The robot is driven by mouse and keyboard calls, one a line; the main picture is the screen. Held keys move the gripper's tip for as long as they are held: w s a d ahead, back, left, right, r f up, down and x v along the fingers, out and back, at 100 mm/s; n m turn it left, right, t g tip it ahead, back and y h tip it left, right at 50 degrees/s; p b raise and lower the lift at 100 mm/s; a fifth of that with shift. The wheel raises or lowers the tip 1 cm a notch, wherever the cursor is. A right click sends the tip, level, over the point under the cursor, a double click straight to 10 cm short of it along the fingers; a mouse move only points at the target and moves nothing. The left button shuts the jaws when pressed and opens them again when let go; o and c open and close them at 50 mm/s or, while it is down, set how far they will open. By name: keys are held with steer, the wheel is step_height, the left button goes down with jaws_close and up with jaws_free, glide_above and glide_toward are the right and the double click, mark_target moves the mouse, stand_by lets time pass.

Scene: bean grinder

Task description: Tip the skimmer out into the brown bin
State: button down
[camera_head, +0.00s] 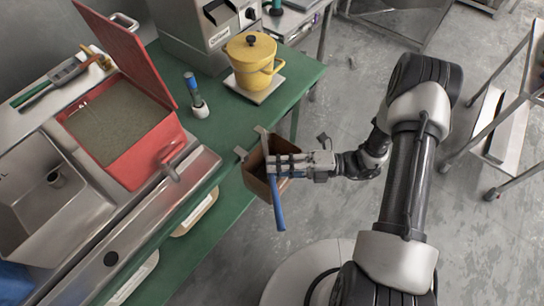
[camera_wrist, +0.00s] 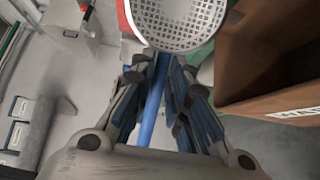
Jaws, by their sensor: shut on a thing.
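My gripper (camera_head: 272,163) is shut on the blue handle (camera_head: 277,208) of the skimmer, at the edge of the green bench. In the wrist view the handle (camera_wrist: 152,108) runs between the fingers of my gripper (camera_wrist: 157,68). The skimmer's grey perforated bowl (camera_wrist: 180,20) shows beyond the fingertips, and no material is visible on it. The brown bin (camera_head: 256,182) hangs at the bench's edge, partly hidden under my gripper. In the wrist view the bin (camera_wrist: 268,65) is right of the bowl. The bowl is not clear in the head view.
A red lidded container (camera_head: 145,150) of grey-green grains stands at the left, with a steel sink (camera_head: 50,195) beside it. A yellow pot (camera_head: 252,60) and a blue-topped tool (camera_head: 195,97) stand on the green bench (camera_head: 222,115). Grey floor lies right of the bench.

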steer(key=a+h+p, duration=0.1)
steer(key=p, duration=0.1)
steer(key=a+r+h+p, duration=0.1)
steer(key=a+h+p, duration=0.1)
steer(key=shift+s+r, duration=0.15)
steer(key=shift+s, duration=0.05)
steer(key=a+h+p, duration=0.1)
steer(key=h+p, duration=0.1)
steer(key=a+h+p, duration=0.1)
steer(key=h+p, duration=0.1)
steer(key=p, duration=0.1)
steer(key=shift+s+n+h, duration=0.1)
steer(key=shift+n+h, duration=0.2)
steer(key=shift+h, duration=0.1)
steer(key=s+a+r+t+h+p, duration=0.1)
steer(key=a+r+h+p, duration=0.1)
steer(key=a+h+p, duration=0.7)
steer(key=p, duration=0.6)
steer(key=shift+a+r+h, duration=0.25)
steer(key=shift+a+h, duration=0.05)
steer(key=shift+a, duration=0.05)
steer(key=shift+a+f+t+p, duration=0.15)
steer(key=shift+t+p, duration=0.15)
steer(key=shift+p, duration=0.45)
